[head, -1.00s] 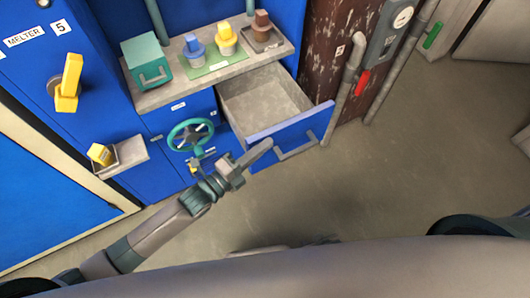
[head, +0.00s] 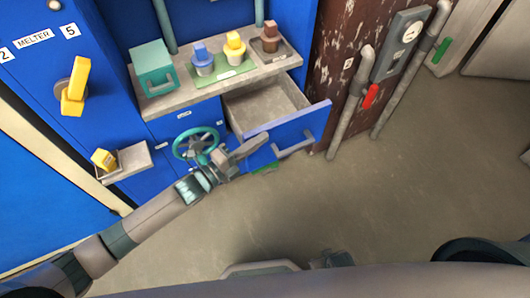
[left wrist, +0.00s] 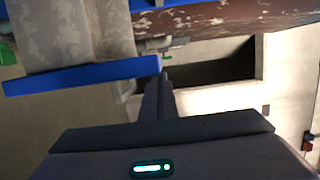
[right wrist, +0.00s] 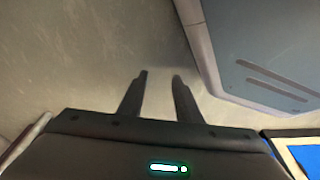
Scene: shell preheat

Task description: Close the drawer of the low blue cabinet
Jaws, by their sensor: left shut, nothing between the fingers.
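The low blue cabinet (head: 184,116) has its grey-lined drawer (head: 262,103) standing partly open in the head view. The drawer's blue front (head: 312,124) faces the lower right and carries a grey bar handle (head: 297,147). My left gripper (head: 262,139) is shut and empty, with its fingertips at the left part of the drawer front. In the left wrist view the shut fingers (left wrist: 163,76) end close to the end of a blue panel (left wrist: 80,75); I cannot tell if they touch it. My right gripper (right wrist: 160,75) is open and empty over bare floor.
A teal handwheel (head: 195,146) sits left of the drawer, close to my left wrist. The worktop above (head: 180,104) bears a teal box (head: 154,68) and several coloured-topped pots. Pipes with a red lever (head: 370,96) stand to the right.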

